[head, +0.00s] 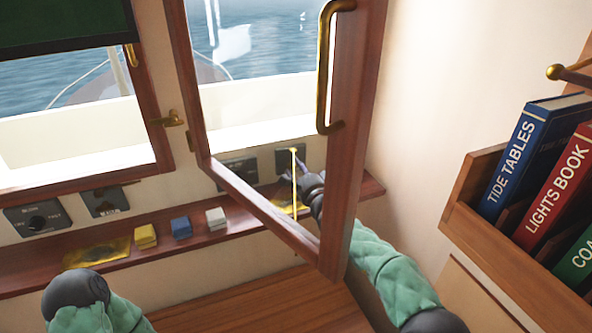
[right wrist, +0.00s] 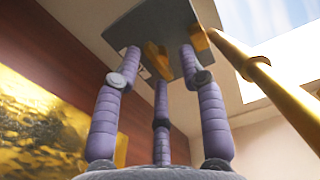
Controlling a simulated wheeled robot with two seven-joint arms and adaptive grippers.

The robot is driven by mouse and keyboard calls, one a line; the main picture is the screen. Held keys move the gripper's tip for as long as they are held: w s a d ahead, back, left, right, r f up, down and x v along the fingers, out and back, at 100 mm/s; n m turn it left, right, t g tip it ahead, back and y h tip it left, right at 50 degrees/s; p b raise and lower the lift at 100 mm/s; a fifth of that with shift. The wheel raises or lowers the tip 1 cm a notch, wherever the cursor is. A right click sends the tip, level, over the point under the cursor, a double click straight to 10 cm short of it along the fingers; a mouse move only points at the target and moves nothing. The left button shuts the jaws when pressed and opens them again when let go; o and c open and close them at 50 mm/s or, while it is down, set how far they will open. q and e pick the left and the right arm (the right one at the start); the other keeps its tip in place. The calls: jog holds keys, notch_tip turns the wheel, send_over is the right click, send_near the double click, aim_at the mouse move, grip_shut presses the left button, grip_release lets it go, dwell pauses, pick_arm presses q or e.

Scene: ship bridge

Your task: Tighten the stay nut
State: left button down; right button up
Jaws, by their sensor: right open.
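The brass stay rod (head: 294,185) hangs down beside the open window's lower corner; it also shows as a thick brass bar (right wrist: 262,75) in the right wrist view. A dark plate (right wrist: 150,28) on the wall carries small brass pieces (right wrist: 157,60); one seems to be the stay nut, partly hidden by fingers. My right gripper (head: 303,166) reaches up behind the window frame, beside the rod. In the right wrist view its three purple fingers (right wrist: 160,66) are spread open around the brass piece, just short of the plate. Contact cannot be told.
The open wooden window sash (head: 350,150) with a brass handle (head: 322,70) stands in front of my right forearm. A narrow shelf (head: 185,252) holds yellow, blue and white blocks. A book rack (head: 470,190) is at right. The table top (head: 260,305) is clear.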

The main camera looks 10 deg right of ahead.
jog(key=shift+w+a, duration=0.15)
jog(key=shift+w, duration=0.5)
grip_shut()
